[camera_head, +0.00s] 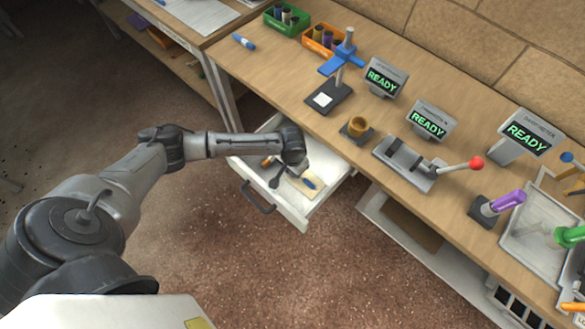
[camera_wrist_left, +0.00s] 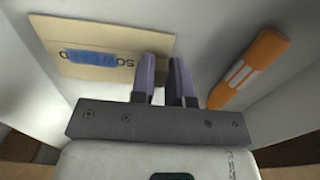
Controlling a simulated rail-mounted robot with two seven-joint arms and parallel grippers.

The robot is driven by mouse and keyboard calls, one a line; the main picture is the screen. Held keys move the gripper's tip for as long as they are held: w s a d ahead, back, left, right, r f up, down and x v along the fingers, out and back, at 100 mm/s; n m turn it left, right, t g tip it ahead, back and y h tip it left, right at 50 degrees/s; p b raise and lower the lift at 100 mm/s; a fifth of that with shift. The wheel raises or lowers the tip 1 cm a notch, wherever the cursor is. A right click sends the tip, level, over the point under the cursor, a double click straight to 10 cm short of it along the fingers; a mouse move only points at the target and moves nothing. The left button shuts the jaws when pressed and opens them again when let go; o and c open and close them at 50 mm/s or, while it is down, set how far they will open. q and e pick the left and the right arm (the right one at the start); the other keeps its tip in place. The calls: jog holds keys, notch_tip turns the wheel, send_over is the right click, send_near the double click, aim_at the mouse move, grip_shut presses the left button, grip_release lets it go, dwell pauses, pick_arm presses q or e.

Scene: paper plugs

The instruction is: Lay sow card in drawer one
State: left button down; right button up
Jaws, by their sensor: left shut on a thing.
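The sow card (camera_head: 296,188) is a tan card in the open drawer (camera_head: 295,219). My left gripper (camera_head: 281,181) reaches down into the drawer. In the left wrist view its two fingers (camera_wrist_left: 168,62) are close together at the card's edge, shut on it. The exact grip is partly hidden. My right gripper is not in view.
An orange marker (camera_wrist_left: 250,68) lies in the drawer beside the fingers, and the drawer walls are close around.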

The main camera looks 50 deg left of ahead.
pick_arm(q)
jog(key=c, duration=1.1)
grip_release()
notch_tip(320, 180, up, 12)
jog(key=p, duration=0.4)
jog(key=m+t+h, duration=0.2)
jog(key=m, duration=0.2)
send_near(300, 218)
jog(key=x, duration=0.6)
jog(key=shift+f, duration=0.1)
jog(key=s+a+r+y, duration=0.1)
jog(key=s+a, duration=0.1)
jog(key=s, duration=0.3)
jog(key=s+a+r+n+t, duration=0.1)
jog(key=s+a, duration=0.1)
jog(key=s, duration=0.4)
jog(key=shift+s+a+r+t+y, duration=0.25)
jog(key=shift+a+r+t+y, duration=0.05)
jog(key=shift+a+y, duration=0.1)
